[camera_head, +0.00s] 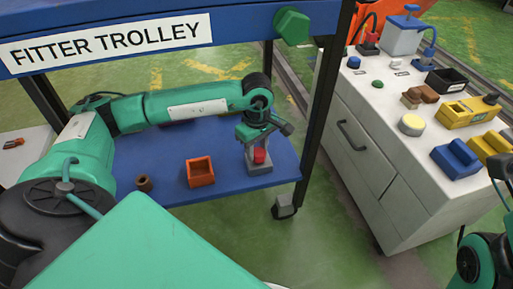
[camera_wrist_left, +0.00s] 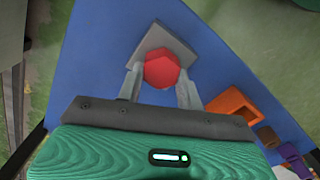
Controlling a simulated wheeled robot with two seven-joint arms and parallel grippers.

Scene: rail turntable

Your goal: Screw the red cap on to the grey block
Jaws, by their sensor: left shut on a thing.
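The red cap (camera_head: 259,156) sits over the grey block (camera_head: 260,169) on the blue lower shelf, near its right end. In the left wrist view the red cap (camera_wrist_left: 161,70) looks six-sided and lies over the grey block (camera_wrist_left: 180,42). My left gripper (camera_head: 258,150) reaches down from above and is shut on the red cap, one finger on each side in the wrist view (camera_wrist_left: 161,80). I cannot tell how far the cap is seated, as its underside is hidden. My right gripper is out of view; only part of my right arm shows at the right edge.
On the blue shelf (camera_head: 228,180), an orange open box (camera_head: 201,172) and a small brown cylinder (camera_head: 144,183) stand left of the block. The trolley's upper shelf and right post (camera_head: 318,120) frame the arm. A white cabinet (camera_head: 365,148) with several items stands right.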

